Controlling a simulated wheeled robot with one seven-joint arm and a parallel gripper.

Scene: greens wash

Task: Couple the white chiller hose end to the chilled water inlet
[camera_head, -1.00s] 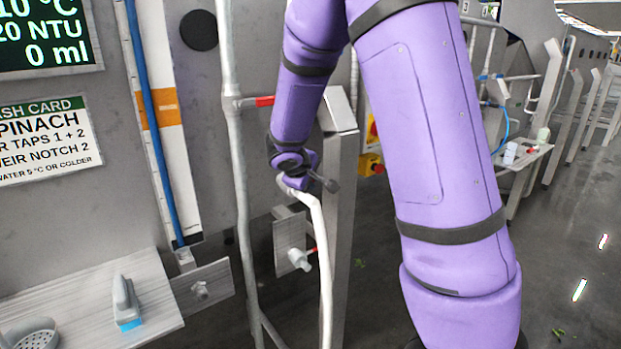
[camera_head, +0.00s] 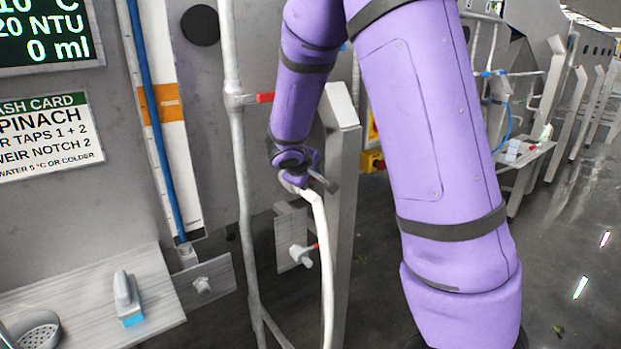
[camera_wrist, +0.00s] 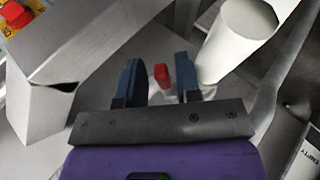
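The white hose (camera_head: 322,255) runs up from the bottom of the head view and bends over beside my gripper (camera_head: 308,183); its upper end is partly hidden there. In the wrist view the thick white hose (camera_wrist: 243,35) passes just right of the right finger. My gripper (camera_wrist: 157,80) has its two blue fingers apart. A red lever (camera_wrist: 161,76) and a pale part show through the gap. In the head view a pale fitting (camera_head: 301,256) with a red lever sits on a plate left of the hose. No inlet label is readable.
A grey post (camera_head: 345,210) stands right behind the hose, and a vertical pipe (camera_head: 240,170) stands to its left. A yellow box (camera_head: 371,162) is behind the post. A shelf (camera_head: 80,310) with a blue-edged tool (camera_head: 127,300) is at lower left.

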